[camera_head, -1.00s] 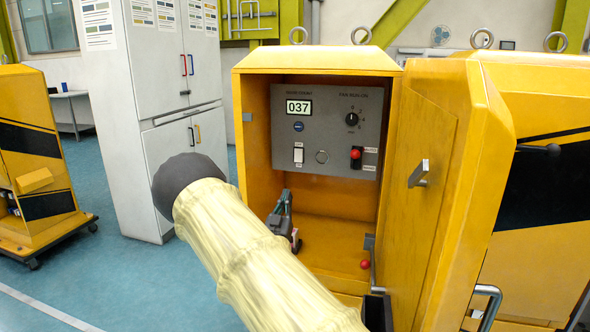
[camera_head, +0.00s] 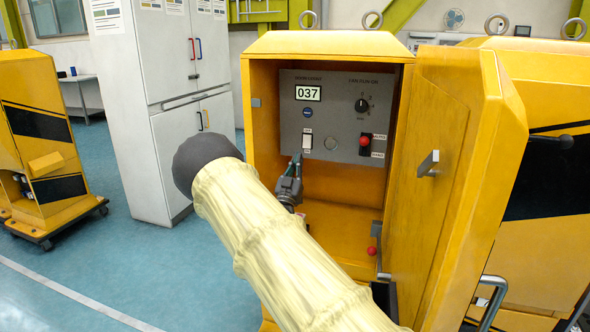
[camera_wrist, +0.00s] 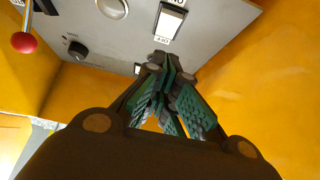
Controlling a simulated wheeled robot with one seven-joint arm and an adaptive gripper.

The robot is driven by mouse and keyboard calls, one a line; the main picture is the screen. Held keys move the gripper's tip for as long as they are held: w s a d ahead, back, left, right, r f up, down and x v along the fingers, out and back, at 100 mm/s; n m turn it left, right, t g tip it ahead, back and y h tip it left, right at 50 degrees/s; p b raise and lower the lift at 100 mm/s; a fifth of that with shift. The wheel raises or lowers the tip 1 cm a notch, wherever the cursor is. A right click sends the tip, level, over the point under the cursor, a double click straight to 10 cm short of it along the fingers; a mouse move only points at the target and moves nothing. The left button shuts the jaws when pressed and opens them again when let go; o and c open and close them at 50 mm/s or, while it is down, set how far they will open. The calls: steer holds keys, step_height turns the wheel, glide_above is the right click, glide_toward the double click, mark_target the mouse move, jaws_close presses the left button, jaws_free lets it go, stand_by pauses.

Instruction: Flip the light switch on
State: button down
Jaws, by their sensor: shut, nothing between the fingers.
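The light switch (camera_head: 307,142) is a white rocker on the grey control panel inside the open yellow cabinet. In the wrist view the green-padded fingers (camera_wrist: 170,66) point toward the panel near the switch. I cannot tell whether they touch it.
The cabinet's open door (camera_head: 445,170) stands at the right. A second red knob (camera_head: 371,251) sits low inside.

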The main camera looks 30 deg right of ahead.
steer(key=shift+w+d+r+p, duration=0.3)
steer(key=shift+w+d, duration=0.45)
steer(key=shift+d, duration=0.15)
steer(key=shift+w+d+r+p, duration=0.25)
steer(key=shift+w+d+r, duration=0.05)
steer(key=shift+w+d, duration=0.55)
steer(key=shift+w+d+r+p, duration=0.3)
steer(key=shift+w+d, duration=0.4)
steer(key=shift+d, duration=0.2)
steer(key=shift+f+b, duration=0.2)
steer(key=shift+b, duration=0.3)
steer(key=shift+w+d+f+h+b, duration=0.15)
steer(key=shift+d+f+h+b, duration=0.2)
steer(key=shift+b, duration=0.55)
steer(key=shift+w+r+t, duration=0.15)
steer(key=shift+r+t, duration=0.1)
steer(key=shift+t, duration=0.05)
steer(key=shift+s+a, duration=0.25)
steer(key=shift+a, duration=0.1)
steer(key=b, duration=0.3)
glide_toward(307, 140)
steer(key=v, duration=0.7)
steer(key=shift+a+f, duration=0.15)
steer(key=shift+a, duration=0.2)
steer(key=shift+s, duration=0.15)
